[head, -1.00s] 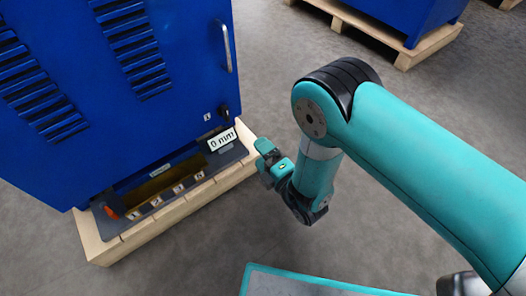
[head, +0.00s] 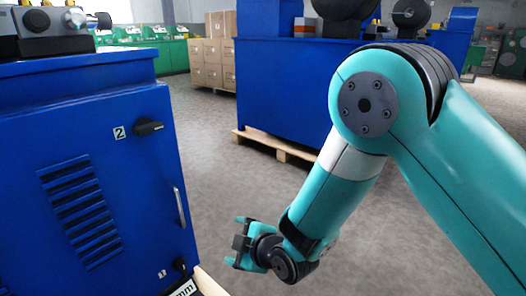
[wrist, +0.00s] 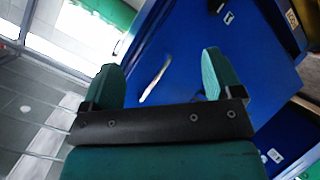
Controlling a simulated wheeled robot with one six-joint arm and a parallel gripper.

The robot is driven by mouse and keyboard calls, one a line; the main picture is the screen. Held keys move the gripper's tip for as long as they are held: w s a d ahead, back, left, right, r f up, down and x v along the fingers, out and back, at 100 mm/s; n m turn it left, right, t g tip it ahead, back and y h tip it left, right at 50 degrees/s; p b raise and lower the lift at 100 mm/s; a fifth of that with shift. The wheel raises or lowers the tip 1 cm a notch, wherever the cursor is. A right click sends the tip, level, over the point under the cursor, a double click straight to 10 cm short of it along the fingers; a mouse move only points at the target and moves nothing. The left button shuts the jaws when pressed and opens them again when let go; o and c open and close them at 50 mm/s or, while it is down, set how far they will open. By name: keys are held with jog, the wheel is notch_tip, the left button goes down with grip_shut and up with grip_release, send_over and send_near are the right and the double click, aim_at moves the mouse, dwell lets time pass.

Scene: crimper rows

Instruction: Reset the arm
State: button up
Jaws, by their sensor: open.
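My gripper (head: 238,244) is at the lower middle of the head view, to the right of the blue cabinet (head: 100,190). Its two teal fingers are apart with nothing between them. In the wrist view the open fingers (wrist: 160,82) stand on either side of the dark palm bar. Beyond them the blue cabinet (wrist: 225,70) shows at an angle with its pale handle. My arm is bent down at the elbow in the head view. I cannot see the gripper touching anything.
The cabinet has a handle (head: 180,207) and a black knob (head: 149,127) marked 2. Another blue cabinet (head: 280,90) stands behind on a wooden pallet (head: 277,146). Stacked cardboard boxes (head: 213,50) are at the back. Grey floor (head: 215,165) between the cabinets is clear.

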jog(key=s+d+r+m+g+h+p, duration=0.1)
jog(key=s+d+r+m+g, duration=0.15)
jog(key=r, duration=0.25)
jog(key=s+d+r+m+g+p, duration=0.1)
jog(key=s+d+r+m, duration=0.1)
jog(key=s+d+r, duration=0.3)
jog(key=d+r+m+g+h, duration=0.1)
jog(key=d+r+m, duration=0.15)
jog(key=r, duration=0.35)
jog(key=s+d+r+m+g+h+p, duration=0.1)
jog(key=s+d+r+m+g, duration=0.1)
jog(key=s+d+r, duration=0.3)
jog(key=s+d+r+m+g+h+p, duration=0.1)
jog(key=s+d, duration=0.1)
jog(key=s, duration=0.4)
jog(key=s+d+r+m+g+h, duration=0.1)
jog(key=s+d+r+m+g, duration=0.1)
jog(key=s+d+r, duration=0.3)
notch_tip(320, 180, up, 35)
jog(key=a+p, duration=0.1)
jog(key=p, duration=3.7)
jog(key=shift+s+a+r, duration=0.2)
jog(key=shift+a, duration=0.05)
jog(key=shift+t, duration=0.25)
